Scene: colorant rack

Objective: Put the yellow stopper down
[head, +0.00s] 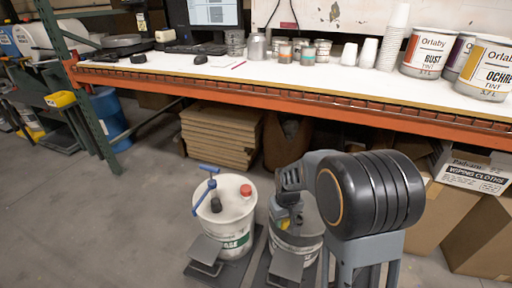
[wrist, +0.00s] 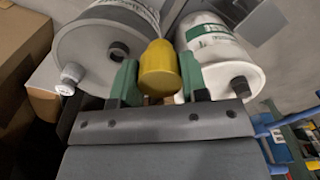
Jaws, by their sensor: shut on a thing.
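My gripper (wrist: 158,80) is shut on the yellow stopper (wrist: 158,68), which sits between its two green fingers in the wrist view. In the head view a bit of yellow shows by my gripper (head: 288,212), over the grey-topped drum (head: 298,250). That drum also shows at upper left in the wrist view (wrist: 95,45), with a dark round opening (wrist: 118,50) and a pale cap (wrist: 72,72) on its top. The stopper appears apart from the opening. My arm hides part of the drum's top in the head view.
A white drum (head: 236,225) with a blue-handled tap (head: 207,185) and a red cap (head: 246,190) stands left of the grey-topped one. The orange-edged bench (head: 300,92) runs behind, holding tins and cups. Cardboard boxes (head: 480,220) stand at right. Floor at left is clear.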

